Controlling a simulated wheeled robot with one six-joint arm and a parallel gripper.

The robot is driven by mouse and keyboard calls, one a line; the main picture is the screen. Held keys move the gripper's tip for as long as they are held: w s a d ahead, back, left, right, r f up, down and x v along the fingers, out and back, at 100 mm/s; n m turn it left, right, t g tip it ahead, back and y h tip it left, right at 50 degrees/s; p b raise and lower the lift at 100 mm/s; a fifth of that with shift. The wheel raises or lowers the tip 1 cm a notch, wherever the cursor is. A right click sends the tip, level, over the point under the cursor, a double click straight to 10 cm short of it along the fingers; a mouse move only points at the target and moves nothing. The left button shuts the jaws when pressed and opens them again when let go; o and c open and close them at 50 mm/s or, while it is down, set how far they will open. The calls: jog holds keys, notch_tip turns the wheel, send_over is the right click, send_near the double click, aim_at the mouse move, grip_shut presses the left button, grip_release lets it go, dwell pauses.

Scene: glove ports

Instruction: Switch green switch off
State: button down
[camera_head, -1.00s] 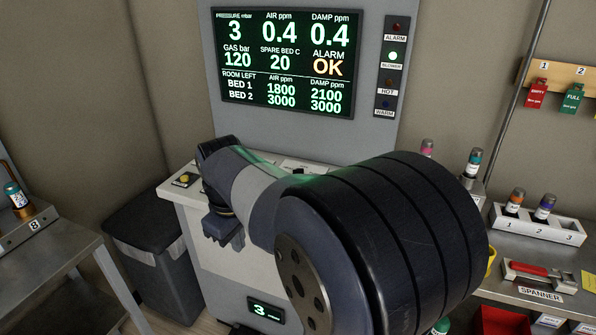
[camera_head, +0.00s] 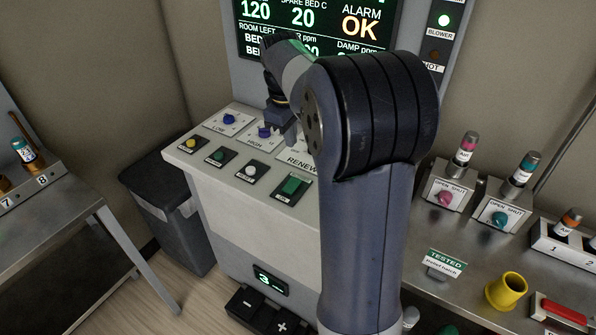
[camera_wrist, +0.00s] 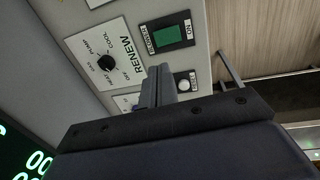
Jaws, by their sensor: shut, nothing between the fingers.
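The green switch (camera_head: 292,186) is a rectangular green rocker on a dark plate at the right end of the front row on the sloped console. In the wrist view the green switch (camera_wrist: 170,37) lies just beyond and to the right of the fingertips, with an ON mark beside it. My gripper (camera_head: 290,138) is shut and empty, above the back of the console near the RENEW panel, apart from the switch. In the wrist view the shut fingers of my gripper (camera_wrist: 159,70) point toward the console face between the RENEW dial and a white button. The rocker's tilt is unclear.
A white button (camera_head: 251,170), a round green button (camera_head: 218,156) and a yellow button (camera_head: 191,144) share the front row. Blue knobs (camera_head: 229,119) stand behind. The RENEW dial (camera_wrist: 106,62) is near the fingers.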

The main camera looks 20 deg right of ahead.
aim_at(296, 182)
jog(key=f, duration=0.4)
jog(key=d+f+p, duration=0.1)
jog(key=f, duration=0.4)
jog(key=w+f+p, duration=0.1)
jog(key=f, duration=0.4)
jog(key=shift+d, duration=0.25)
jog(key=shift+f, duration=0.15)
jog(key=shift+s, duration=0.1)
jog(key=shift+s+a+r, duration=0.2)
jog(key=shift+s+a, duration=0.15)
jog(key=shift+a, duration=0.3)
